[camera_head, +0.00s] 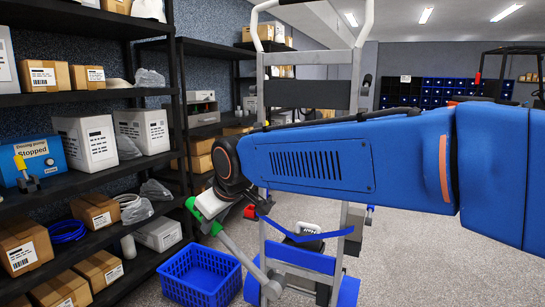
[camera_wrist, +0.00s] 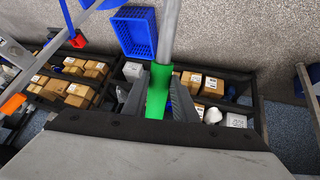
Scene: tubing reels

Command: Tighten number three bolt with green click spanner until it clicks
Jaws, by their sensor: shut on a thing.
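The green click spanner shows its green handle (camera_head: 207,204) at the lower left of my arm in the head view, with a grey shaft (camera_head: 236,248) running down and to the right. In the wrist view my gripper (camera_wrist: 157,98) is shut on the green handle (camera_wrist: 157,88), and the grey shaft (camera_wrist: 167,35) runs out to the top edge. I cannot make out the number three bolt in either view.
A grey upright metal frame (camera_head: 309,58) with blue parts stands behind my arm. A blue crate (camera_head: 189,291) sits on the floor beside it, also in the wrist view (camera_wrist: 137,49). Floor is clear to the right.

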